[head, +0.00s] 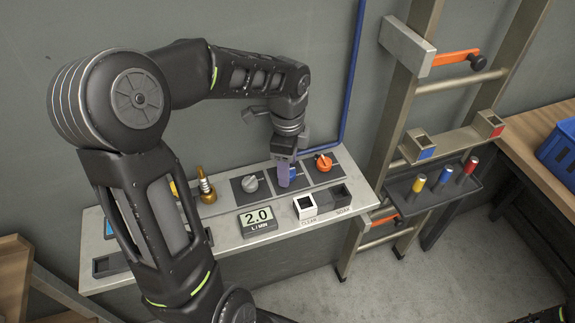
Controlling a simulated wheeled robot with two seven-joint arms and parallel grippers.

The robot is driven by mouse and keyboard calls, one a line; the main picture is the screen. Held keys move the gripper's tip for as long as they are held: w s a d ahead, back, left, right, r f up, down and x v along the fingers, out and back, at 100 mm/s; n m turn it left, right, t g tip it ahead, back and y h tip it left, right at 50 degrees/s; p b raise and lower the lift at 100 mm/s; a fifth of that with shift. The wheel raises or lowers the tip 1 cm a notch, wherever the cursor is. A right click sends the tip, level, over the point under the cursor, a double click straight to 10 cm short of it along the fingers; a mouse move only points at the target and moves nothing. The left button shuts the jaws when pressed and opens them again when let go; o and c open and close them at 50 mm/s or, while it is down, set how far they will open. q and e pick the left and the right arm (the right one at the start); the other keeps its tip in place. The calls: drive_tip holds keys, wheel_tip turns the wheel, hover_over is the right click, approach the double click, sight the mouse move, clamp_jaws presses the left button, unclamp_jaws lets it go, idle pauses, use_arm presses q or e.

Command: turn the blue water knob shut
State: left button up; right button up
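The blue water knob (293,173) sits on a dark square plate on the grey bench panel, between a grey knob (250,183) and an orange knob (324,162). My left gripper (284,177) points down right at the blue knob and hides much of it. Its fingers overlap the knob in this view; I cannot tell whether they touch it or how far apart they are. My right gripper is not in view.
A display reading 2.0 L/MIN (258,221) and a white-and-dark switch (306,206) stand in front of the knobs. A ladder-like rack (408,110) stands close on the right. A blue pipe (351,80) runs up the wall.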

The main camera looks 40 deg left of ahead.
use_arm(q)
drive_tip(key=shift+f, duration=0.35)
clamp_jaws()
idle(0.4)
